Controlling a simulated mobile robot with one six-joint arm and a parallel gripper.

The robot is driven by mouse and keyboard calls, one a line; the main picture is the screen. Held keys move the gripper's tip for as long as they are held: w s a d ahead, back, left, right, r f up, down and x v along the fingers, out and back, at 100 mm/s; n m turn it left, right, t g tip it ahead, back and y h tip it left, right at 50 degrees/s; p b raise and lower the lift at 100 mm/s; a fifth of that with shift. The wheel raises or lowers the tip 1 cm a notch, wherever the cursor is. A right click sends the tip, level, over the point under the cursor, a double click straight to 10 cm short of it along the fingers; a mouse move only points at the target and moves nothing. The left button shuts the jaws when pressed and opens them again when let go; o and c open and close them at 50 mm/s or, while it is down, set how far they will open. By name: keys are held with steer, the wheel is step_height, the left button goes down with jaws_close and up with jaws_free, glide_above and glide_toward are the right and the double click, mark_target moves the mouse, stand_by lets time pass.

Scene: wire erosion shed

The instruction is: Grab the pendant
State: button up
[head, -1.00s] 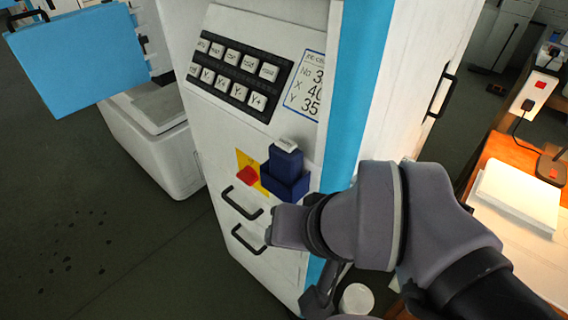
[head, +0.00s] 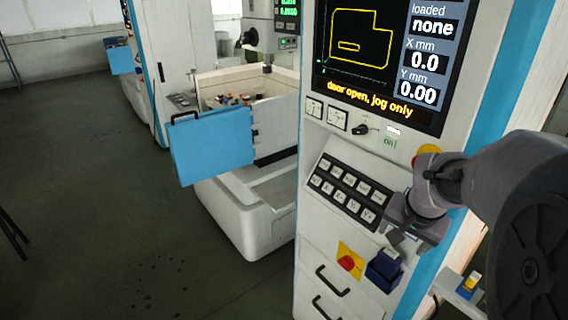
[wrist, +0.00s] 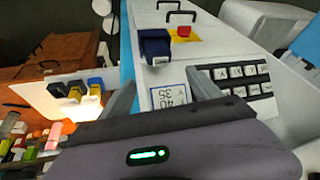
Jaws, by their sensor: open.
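A dark blue block, which looks like the pendant (head: 387,258), sits in a dark blue holder (head: 382,276) on the front of the white machine cabinet, right of a red knob on a yellow plate. In the wrist view the blue pendant and holder (wrist: 154,45) show upper centre, beyond the fingers. My gripper (head: 404,238) is open and empty, in front of the cabinet and just above the pendant in the head view. Its two fingers (wrist: 163,92) show apart in the wrist view, with a printed label between them. The gripper looks clear of the pendant.
The red knob (head: 347,263), key panel (head: 346,190) and drawer handles (head: 333,281) are on the cabinet front. A blue door (head: 213,146) stands open at left.

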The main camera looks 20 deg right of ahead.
mark_target(391, 255)
steer(key=b+x, duration=0.1)
steer(key=x, duration=0.8)
steer(key=b+x, duration=0.1)
steer(key=x, duration=0.1)
steer(key=b+x, duration=0.1)
steer(key=shift+s+f, duration=0.25)
steer(key=shift+f, duration=0.15)
steer(key=shift+w+f, duration=0.25)
steer(key=shift+f, duration=0.1)
steer(key=shift+s+r, duration=0.1)
steer(key=shift+c, duration=0.8)
jaws_close()
